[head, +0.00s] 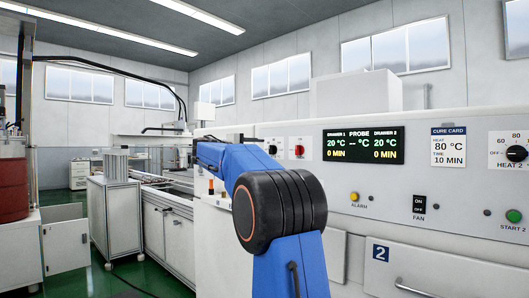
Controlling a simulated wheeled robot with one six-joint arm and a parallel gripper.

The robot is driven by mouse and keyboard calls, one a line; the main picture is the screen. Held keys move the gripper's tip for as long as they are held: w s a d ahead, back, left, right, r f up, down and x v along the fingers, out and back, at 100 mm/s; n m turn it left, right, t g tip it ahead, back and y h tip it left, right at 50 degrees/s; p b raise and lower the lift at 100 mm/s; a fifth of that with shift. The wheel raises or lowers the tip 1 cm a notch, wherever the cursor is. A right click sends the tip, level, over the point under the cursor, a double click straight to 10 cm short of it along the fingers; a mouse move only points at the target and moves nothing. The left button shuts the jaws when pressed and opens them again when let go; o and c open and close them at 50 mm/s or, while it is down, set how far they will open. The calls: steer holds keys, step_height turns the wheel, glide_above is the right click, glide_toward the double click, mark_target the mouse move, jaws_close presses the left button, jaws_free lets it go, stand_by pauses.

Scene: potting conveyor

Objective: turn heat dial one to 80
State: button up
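The heat dial labelled HEAT 2 (517,153) is a black knob on a white scale plate at the right edge, with OFF, 60 and 80 readable. Left of the display, a black knob (277,154) and a red knob (300,152) sit on small plates; their labels are too small to read, so I cannot tell whether either is heat dial one. The cure card (448,147) reads heat 80 °C, time 10 min. My blue arm crosses the middle and covers part of the panel.
The display (363,145) reads 20 °C and 0 MIN for both drawers. Below are an alarm light (354,197), a FAN switch (419,205), a green START 2 button (513,216) and drawer 2 (450,272). A white cabinet (115,218) stands left; green floor is open there.

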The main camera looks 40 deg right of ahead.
steer(key=s+a, duration=0.1)
steer(key=a, duration=1)
steer(key=shift+a, duration=0.35)
